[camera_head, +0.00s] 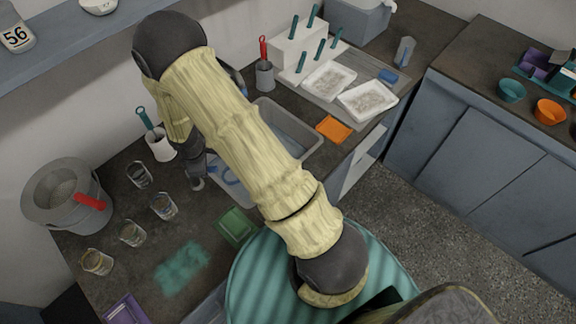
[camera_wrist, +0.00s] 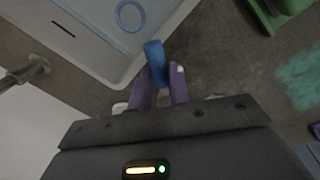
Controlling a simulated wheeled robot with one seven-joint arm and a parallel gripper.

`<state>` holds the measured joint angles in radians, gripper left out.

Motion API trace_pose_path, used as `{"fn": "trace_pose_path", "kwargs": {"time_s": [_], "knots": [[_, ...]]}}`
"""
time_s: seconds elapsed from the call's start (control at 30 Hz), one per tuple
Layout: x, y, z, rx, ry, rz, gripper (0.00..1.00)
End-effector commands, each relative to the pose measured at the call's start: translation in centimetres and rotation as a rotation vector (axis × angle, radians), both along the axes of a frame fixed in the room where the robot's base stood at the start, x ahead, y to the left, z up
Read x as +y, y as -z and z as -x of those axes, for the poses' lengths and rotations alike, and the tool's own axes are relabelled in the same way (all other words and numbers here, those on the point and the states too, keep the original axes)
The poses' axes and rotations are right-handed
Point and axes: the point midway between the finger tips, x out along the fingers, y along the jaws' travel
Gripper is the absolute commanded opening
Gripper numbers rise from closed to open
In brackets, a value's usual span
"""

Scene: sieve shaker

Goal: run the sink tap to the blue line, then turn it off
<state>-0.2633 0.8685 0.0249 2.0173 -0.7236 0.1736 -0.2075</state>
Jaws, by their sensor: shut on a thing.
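The sink (camera_head: 312,148) is a grey basin in the counter, partly hidden behind my arm. In the wrist view its pale rim (camera_wrist: 132,75) runs across the upper left, with a blue ring (camera_wrist: 131,15) and a thin pale blue line inside. My gripper (camera_wrist: 160,88) has purple fingers shut on a blue lever-like piece (camera_wrist: 155,58) beside the sink's rim; I cannot tell for sure that it is the tap's handle. My gripper also shows in the head view (camera_head: 197,182), low by the sink's left end. The spout and any running water cannot be made out.
A grey metal post (camera_wrist: 28,70) stands left in the wrist view. A green tray (camera_head: 236,227) lies near the sink. Several glass jars (camera_head: 163,207), a grey bucket (camera_head: 68,200) and a white brush holder (camera_head: 160,146) stand left. An orange mat (camera_head: 333,129) lies right of the sink.

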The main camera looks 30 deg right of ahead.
Motion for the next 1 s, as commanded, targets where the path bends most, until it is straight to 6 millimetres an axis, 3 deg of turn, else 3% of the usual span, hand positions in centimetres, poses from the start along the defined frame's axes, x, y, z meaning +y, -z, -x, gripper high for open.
{"fn": "trace_pose_path", "kwargs": {"time_s": [0.27,0.5,0.77,1.0], "knots": [[0.3,0.1,0.1,0.0,0.022,-0.003,0.0],[0.8,0.1,0.9,-0.001,0.232,-0.003,0.0],[0.8,0.0,1.0,0.0,0.247,-0.003,0.0],[1.5,0.1,1.7,0.0,0.462,-0.002,0.0]]}}
